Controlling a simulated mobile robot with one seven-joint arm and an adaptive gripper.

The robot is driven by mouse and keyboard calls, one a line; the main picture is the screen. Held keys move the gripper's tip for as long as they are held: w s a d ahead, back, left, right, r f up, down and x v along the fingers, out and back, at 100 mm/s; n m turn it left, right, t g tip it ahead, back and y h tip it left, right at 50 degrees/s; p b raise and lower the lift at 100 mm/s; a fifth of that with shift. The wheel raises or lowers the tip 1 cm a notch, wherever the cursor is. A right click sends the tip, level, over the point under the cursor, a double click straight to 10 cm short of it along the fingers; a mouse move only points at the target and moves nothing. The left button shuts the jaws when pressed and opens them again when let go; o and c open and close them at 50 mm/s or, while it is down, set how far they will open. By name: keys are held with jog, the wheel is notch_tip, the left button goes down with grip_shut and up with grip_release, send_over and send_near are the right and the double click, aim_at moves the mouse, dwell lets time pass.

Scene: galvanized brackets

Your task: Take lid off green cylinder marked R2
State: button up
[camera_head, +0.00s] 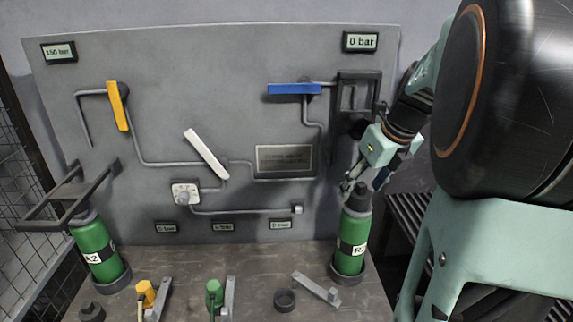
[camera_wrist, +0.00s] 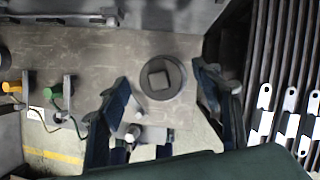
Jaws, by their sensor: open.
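The green cylinder (camera_head: 350,248) stands upright in a dark ring at the right of the bench; its white label shows an R, with the rest cut off at the edge. Its dark lid (camera_head: 357,197) sits on top. In the wrist view the lid (camera_wrist: 177,74) is a dark round cap with a square boss, seen from above. My gripper (camera_head: 361,182) is right at the top of the cylinder. In the wrist view its fingers are spread apart, one on each side of the lid. I cannot tell whether they touch it.
A grey panel (camera_head: 130,190) with pipes, yellow, white and blue handles and gauges rises behind. Another green cylinder (camera_head: 96,243), marked A2, stands at left by a dark bracket frame (camera_head: 57,214). Yellow and green fittings, grey brackets and a loose dark ring (camera_head: 285,299) occupy the bench front.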

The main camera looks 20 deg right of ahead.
jog(key=shift+w+f, duration=0.3)
jog(key=shift+f, duration=0.35)
jog(key=c, duration=1.2)
jog(key=shift+r, duration=0.15)
